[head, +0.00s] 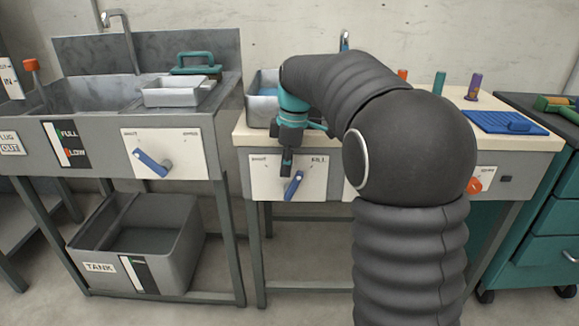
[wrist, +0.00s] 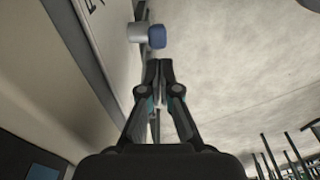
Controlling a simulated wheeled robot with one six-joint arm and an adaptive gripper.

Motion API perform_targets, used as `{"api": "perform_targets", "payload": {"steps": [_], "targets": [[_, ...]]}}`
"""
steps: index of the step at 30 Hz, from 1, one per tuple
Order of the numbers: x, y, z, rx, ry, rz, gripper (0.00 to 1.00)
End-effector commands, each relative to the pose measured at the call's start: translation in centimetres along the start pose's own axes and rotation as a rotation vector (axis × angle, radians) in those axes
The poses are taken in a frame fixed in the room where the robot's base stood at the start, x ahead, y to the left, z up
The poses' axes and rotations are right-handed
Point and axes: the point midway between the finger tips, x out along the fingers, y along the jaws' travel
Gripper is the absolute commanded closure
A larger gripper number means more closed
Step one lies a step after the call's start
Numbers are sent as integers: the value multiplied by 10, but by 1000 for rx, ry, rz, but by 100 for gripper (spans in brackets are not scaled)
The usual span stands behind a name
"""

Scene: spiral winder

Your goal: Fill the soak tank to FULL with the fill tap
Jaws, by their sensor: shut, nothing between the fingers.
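The fill tap is a blue lever (head: 293,186) on a white panel (head: 262,188) whose right-hand label reads FILL; the left label is too blurred to read surely. The lever stands tilted, upper end to the right. The basin with blue water behind the panel (head: 253,108) seems to be the soak tank; my arm hides part of it, and I cannot read its level. In the wrist view the closed fingertips (wrist: 160,66) are close to the blue lever end (wrist: 157,37); contact is unclear.
At left a grey sink (head: 105,95) has a FULL/LOW gauge (head: 66,145) and another blue lever (head: 152,164). A grey bin labelled TANK (head: 175,255) stands below. A blue tray (head: 505,122) and coloured pegs stand there.

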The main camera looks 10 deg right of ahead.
Motion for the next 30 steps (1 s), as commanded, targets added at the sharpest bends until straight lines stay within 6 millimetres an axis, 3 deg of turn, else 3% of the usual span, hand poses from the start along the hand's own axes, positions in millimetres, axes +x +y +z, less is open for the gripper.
{"api": "perform_targets", "payload": {"steps": [6,18,24,30], "targets": [[-15,-2,-34,1,0,-1,100],[-90,-1,-28,3,1,3,100],[-106,-2,-28,3,0,0,100],[-110,-2,-27,3,0,0,100]]}}
